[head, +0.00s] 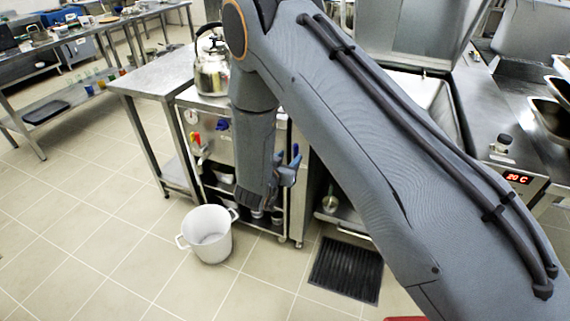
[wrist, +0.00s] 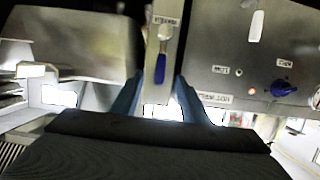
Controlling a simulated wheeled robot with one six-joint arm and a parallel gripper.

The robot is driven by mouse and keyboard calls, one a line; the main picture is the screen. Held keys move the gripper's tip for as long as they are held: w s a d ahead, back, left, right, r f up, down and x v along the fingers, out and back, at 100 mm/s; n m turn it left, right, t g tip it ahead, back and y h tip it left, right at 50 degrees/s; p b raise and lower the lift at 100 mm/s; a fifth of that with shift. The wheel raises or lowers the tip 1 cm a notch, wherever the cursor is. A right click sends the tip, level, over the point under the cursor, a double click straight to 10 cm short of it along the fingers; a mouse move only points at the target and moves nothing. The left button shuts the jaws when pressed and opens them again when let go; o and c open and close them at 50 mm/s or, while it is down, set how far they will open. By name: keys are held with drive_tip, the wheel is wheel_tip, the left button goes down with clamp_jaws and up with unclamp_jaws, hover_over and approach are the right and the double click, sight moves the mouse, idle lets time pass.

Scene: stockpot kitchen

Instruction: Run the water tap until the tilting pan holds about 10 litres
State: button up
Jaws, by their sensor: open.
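My gripper (head: 287,172) is open and reaches down in front of the metal units. In the wrist view my gripper's two blue-grey fingers (wrist: 157,88) stand apart, with a blue-tipped tap lever (wrist: 160,66) between or just beyond them. I cannot tell if they touch it. A small label sits by the lever, too blurred to read. In the head view a bit of the blue lever (head: 295,149) shows beside the fingers. The tilting pan (head: 432,92) is at the right behind my arm, its lid raised. Its water level and the spout are hidden.
A white two-handled bucket (head: 209,236) stands on the tiled floor, left of a black floor grate (head: 346,269). A kettle (head: 212,70) stands on the unit with coloured handles. A display (head: 516,178) reads 20 C. Open floor lies at left.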

sight(295, 152)
drive_tip(key=shift+b+x, duration=1.4)
drive_tip(key=shift+x, duration=1.85)
drive_tip(key=shift+c, duration=0.5)
clamp_jaws()
